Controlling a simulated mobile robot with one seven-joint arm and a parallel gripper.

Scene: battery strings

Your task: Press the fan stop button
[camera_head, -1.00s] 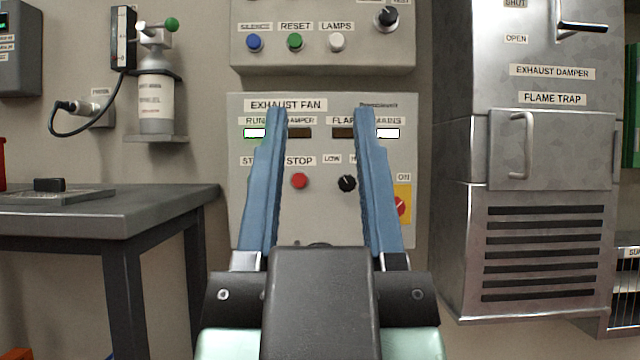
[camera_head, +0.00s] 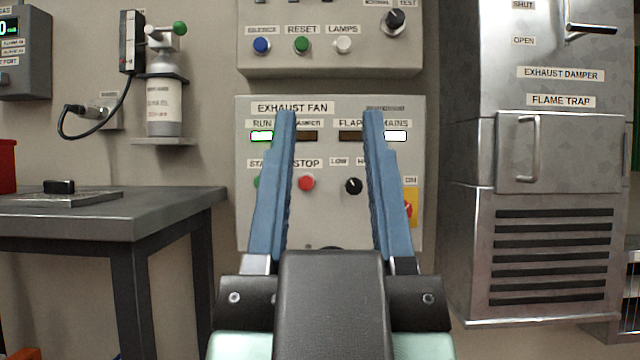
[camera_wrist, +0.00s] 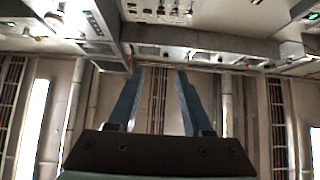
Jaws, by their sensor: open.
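The exhaust fan panel (camera_head: 330,222) is on the wall straight ahead in the head view. Its red stop button (camera_head: 306,183) sits under the STOP label and shows between my gripper's fingers, nearer the left one. My gripper (camera_head: 328,115) is open and empty, with its two blue fingers pointing toward the panel. The left finger partly covers the green start button (camera_head: 257,182). The RUN lamp (camera_head: 262,136) is lit with a green edge. The wrist view shows the open fingers (camera_wrist: 160,70); I cannot make out the stop button there.
A black selector knob (camera_head: 353,186) is right of the stop button, and a red switch on yellow (camera_head: 409,208) is partly behind the right finger. An upper panel (camera_head: 330,65) has several buttons. A grey table (camera_head: 150,215) stands left, a metal cabinet (camera_head: 560,205) right.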

